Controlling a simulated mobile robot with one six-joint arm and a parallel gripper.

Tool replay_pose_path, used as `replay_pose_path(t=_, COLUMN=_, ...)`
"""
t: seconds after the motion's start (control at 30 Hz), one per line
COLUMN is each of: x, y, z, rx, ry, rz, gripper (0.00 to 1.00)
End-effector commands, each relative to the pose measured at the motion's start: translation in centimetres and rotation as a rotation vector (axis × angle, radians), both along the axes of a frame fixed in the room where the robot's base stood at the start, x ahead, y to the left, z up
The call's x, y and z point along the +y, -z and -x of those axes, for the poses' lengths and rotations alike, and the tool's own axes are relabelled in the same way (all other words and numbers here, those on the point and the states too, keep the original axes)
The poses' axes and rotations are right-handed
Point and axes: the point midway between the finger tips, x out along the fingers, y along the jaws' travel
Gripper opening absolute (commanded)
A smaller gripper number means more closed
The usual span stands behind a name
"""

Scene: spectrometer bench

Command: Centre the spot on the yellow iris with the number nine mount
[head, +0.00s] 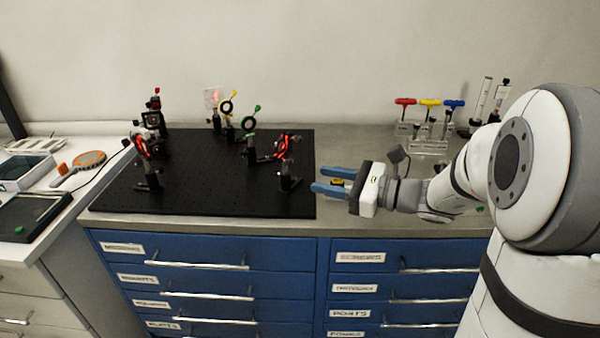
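The yellow iris (227,107) is a dark ring with a yellow lever, on a post at the back of the black breadboard (205,190). A pale card (211,98) with a reddish glow stands just behind it, to the left. I cannot tell where the spot falls on the iris. Several dark optic mounts stand on the board, among them a front-left mount (147,178) and a front-right mount (288,181). No number is readable, so I cannot tell which is number nine. My gripper (322,180), with blue fingers apart, is at the board's right edge, right of the front-right mount.
A green iris (248,123) stands in front of the yellow one. Red, yellow and blue-handled drivers (429,102) stand in a rack at the back right. A red-topped mount (155,115) is at the back left. The board's front middle is clear.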

Motion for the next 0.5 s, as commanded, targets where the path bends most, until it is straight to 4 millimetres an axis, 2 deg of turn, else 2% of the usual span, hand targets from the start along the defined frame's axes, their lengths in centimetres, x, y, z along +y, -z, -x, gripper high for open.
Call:
replay_pose_path(t=0.03, x=-0.6, y=0.6, z=-0.8, rx=0.013, ry=0.028, rz=-0.04, gripper=0.38)
replay_pose_path(t=0.17, x=-0.9, y=0.4, z=-2.0, rx=0.028, ry=0.062, rz=-0.097, gripper=0.38)
replay_pose_path(t=0.27, x=0.0, y=0.2, z=-2.6, rx=0.028, ry=0.065, rz=-0.102, gripper=0.38)
replay_pose_path(t=0.5, x=3.5, y=0.2, z=-4.3, rx=0.028, ry=0.063, rz=-0.099, gripper=0.38)
